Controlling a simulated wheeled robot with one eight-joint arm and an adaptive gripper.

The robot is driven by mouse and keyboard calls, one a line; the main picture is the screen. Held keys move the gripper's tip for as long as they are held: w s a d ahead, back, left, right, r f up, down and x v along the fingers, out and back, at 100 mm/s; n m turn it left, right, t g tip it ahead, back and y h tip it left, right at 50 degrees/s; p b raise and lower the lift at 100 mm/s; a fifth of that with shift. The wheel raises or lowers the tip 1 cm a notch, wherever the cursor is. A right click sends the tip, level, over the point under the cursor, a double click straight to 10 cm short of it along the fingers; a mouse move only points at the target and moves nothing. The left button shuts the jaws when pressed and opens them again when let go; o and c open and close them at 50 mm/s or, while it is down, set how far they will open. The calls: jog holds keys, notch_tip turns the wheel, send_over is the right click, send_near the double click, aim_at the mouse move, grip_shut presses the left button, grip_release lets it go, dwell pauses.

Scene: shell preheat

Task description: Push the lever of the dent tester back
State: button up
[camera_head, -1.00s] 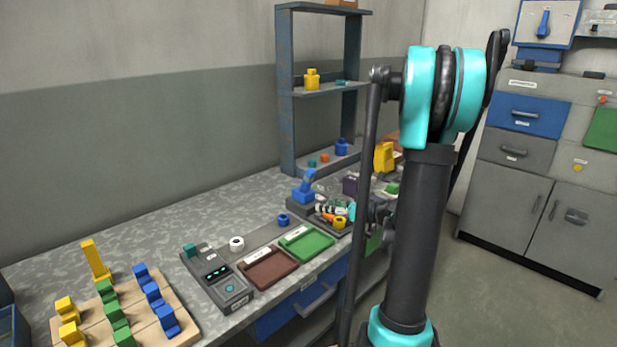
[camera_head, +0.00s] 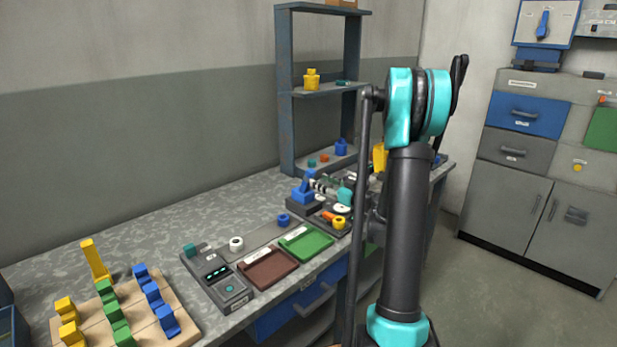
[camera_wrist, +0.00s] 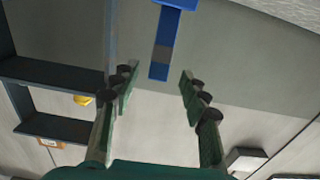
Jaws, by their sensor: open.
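The dent tester (camera_head: 303,203) is a dark base with a blue body on the bench. Its blue lever (camera_head: 308,181) stands up from it, tilted. In the wrist view the blue lever (camera_wrist: 175,25), with a grey band, lies ahead of and partly between the spread fingers. My gripper (camera_wrist: 158,80) is open with nothing held. In the head view my gripper (camera_head: 320,186) is just right of the lever, at about its height. I cannot tell whether they touch.
A dark tray with small parts and a yellow piece (camera_head: 338,222) lies right below my gripper. A green tray (camera_head: 306,242), a brown tray (camera_head: 268,268) and a grey device (camera_head: 217,277) stand to the left. A shelf (camera_head: 285,100) rises behind.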

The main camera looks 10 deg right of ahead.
aim_at(312, 177)
jog(key=x, duration=0.7)
jog(key=shift+a, duration=0.1)
grip_shut()
dwell(0.3)
